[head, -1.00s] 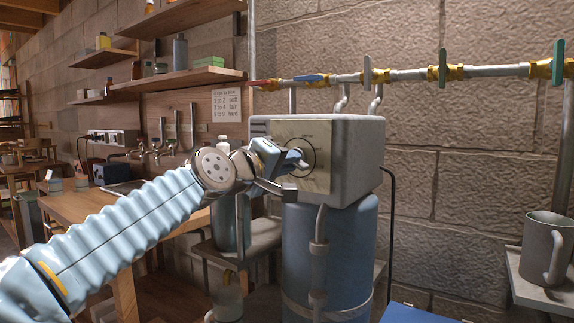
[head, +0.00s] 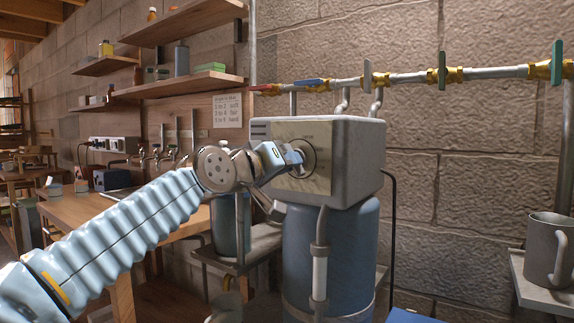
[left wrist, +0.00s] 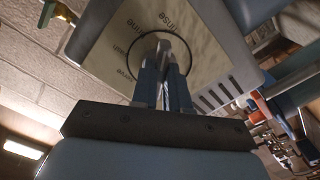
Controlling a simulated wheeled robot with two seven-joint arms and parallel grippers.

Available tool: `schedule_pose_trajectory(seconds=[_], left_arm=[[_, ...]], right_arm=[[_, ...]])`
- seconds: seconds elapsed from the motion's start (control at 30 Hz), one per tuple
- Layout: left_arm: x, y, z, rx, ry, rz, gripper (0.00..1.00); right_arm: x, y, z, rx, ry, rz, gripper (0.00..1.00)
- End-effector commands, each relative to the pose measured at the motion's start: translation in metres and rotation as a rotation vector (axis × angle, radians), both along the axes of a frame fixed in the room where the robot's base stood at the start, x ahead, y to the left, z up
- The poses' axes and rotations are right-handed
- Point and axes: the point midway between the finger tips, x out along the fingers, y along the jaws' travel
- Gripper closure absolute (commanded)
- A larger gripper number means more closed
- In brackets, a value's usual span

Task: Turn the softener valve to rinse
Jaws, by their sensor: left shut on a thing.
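The softener is a blue tank (head: 330,255) with a grey valve head box (head: 350,160) on top. A round dial (head: 313,147) with a knob sits on the pale face plate of the box. My left gripper (head: 298,157) reaches the dial from the left and is shut on the knob. In the left wrist view the two fingers (left wrist: 163,85) clasp the grey knob (left wrist: 160,50) inside the dial ring. The plate (left wrist: 105,60) there shows printed words, among them "rinse" and "brine", tilted in that view. The knob's exact pointing is hidden by the fingers. My right gripper is not in view.
A pipe with several valve handles (head: 442,70) runs along the wall above the box. A grey mug (head: 547,250) stands on a shelf at the right. Wooden shelves (head: 180,85) and a wooden bench (head: 85,215) are at the left. A black hose (head: 392,230) hangs right of the tank.

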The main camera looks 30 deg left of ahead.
Motion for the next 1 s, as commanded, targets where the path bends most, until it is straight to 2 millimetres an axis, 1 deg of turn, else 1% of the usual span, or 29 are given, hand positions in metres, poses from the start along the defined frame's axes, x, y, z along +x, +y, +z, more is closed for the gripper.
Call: schedule_pose_trajectory(seconds=[0.27,0.3,0.43,0.77,0.87,0.97,1.0], left_arm=[[0.0,0.0,-0.001,0.004,0.003,0.0,1.0],[0.0,0.0,-0.001,0.004,0.003,0.0,0.81],[0.0,0.0,-0.001,0.003,0.003,0.001,0.61],[-0.003,0.0,-0.001,0.002,0.0,0.001,0.6],[-0.014,0.001,-0.001,0.003,-0.003,0.002,0.6],[-0.034,0.003,-0.002,0.002,-0.003,0.002,0.6],[-0.044,0.003,-0.001,0.002,-0.004,0.001,0.6]], right_arm=[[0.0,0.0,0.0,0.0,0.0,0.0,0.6],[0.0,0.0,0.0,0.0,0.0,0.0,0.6],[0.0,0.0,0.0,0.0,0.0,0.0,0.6],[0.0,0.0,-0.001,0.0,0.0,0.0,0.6],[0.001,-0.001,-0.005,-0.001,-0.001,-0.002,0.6],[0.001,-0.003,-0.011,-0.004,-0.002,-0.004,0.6],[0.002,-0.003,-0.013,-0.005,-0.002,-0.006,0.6]])
